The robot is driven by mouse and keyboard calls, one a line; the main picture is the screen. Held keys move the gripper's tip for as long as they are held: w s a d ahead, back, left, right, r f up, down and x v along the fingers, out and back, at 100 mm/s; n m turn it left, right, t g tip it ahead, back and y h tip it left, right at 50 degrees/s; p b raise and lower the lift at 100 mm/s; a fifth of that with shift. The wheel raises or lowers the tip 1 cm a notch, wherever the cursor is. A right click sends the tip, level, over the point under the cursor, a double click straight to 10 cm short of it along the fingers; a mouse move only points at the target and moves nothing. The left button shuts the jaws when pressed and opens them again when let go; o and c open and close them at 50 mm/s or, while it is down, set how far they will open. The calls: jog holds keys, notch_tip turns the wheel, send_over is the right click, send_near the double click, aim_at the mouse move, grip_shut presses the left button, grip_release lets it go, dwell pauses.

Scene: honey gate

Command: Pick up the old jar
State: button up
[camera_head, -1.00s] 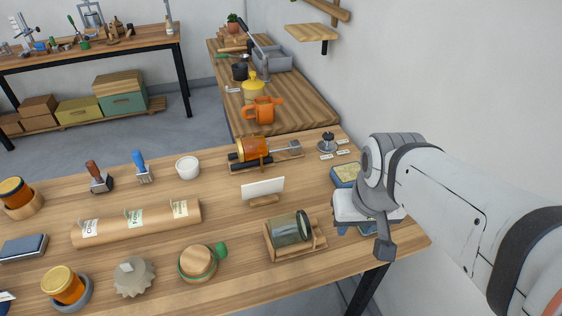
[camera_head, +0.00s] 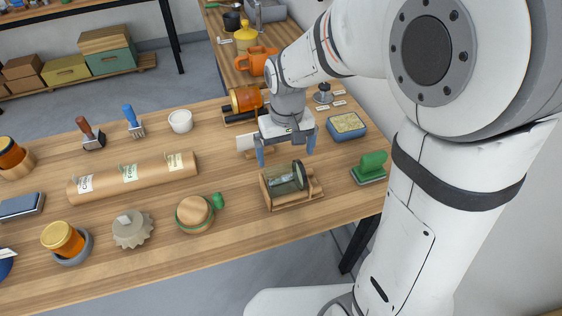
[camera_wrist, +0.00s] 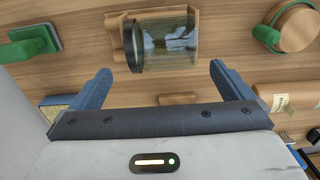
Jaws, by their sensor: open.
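A greenish clear glass jar (camera_head: 286,178) with a dark rim lies on its side in a wooden cradle (camera_head: 290,204) near the table's front edge. I take it as the old jar; no label saying so is readable. In the wrist view the jar (camera_wrist: 170,42) lies across the upper middle, its dark-rimmed end to the left, with the cradle (camera_wrist: 116,28) beneath it. My gripper (camera_head: 286,152) is open, pointing down above and just behind the jar. In the wrist view its two blue fingers (camera_wrist: 160,68) are apart, with nothing between them, and the jar lies beyond their tips.
A green-handled block (camera_head: 370,167) and a blue tin (camera_head: 346,126) stand right of the jar. A round wooden piece with a green knob (camera_head: 195,212) is to its left. A paper roll (camera_head: 133,178) lies further left. An amber jar (camera_head: 246,98) lies in a stand behind my gripper.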

aim_at(284, 169)
notch_tip(284, 169, down, 8)
jog(key=shift+s+a+r, duration=0.1)
jog(key=shift+a+r, duration=0.05)
jog(key=shift+r, duration=0.05)
jog(key=shift+c, duration=0.6)
jog(key=c, duration=0.7)
